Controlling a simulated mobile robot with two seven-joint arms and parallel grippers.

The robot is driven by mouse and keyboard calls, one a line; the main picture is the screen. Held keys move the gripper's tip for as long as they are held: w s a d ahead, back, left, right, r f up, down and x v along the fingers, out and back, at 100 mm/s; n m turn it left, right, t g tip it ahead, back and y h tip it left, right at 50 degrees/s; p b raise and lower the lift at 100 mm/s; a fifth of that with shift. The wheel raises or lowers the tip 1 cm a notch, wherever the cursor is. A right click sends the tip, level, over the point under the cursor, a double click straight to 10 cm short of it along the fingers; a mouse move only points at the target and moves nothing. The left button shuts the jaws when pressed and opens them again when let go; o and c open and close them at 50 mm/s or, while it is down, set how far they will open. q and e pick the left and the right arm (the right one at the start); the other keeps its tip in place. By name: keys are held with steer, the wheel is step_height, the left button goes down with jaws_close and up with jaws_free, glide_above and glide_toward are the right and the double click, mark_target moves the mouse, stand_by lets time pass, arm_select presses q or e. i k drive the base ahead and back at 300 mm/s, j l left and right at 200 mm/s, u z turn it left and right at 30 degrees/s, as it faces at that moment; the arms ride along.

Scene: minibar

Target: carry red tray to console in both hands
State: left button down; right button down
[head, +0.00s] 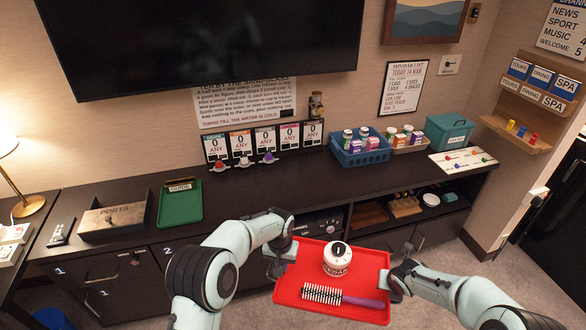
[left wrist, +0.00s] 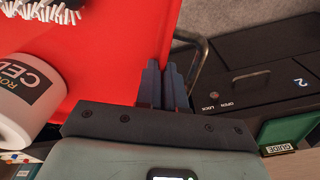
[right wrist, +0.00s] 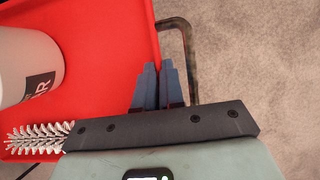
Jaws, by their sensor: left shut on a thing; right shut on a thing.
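The red tray (head: 297,272) is held off the floor in front of the console (head: 262,187), the long dark cabinet along the wall. A white jar (head: 337,262) with a cedar label stands upright on the tray. A hairbrush (head: 335,295) with a purple handle lies in front of it. The tray looks about level.
The top between the green tray and blue basket is mostly clear.

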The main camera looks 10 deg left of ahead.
mark_target(277, 192)
steer(key=i+u, duration=0.3)
steer(key=i, duration=0.55)
steer(key=i+l+u, duration=0.25)
steer(key=i, duration=0.55)
steer(key=i+u, duration=0.2)
steer(key=u, duration=0.2)
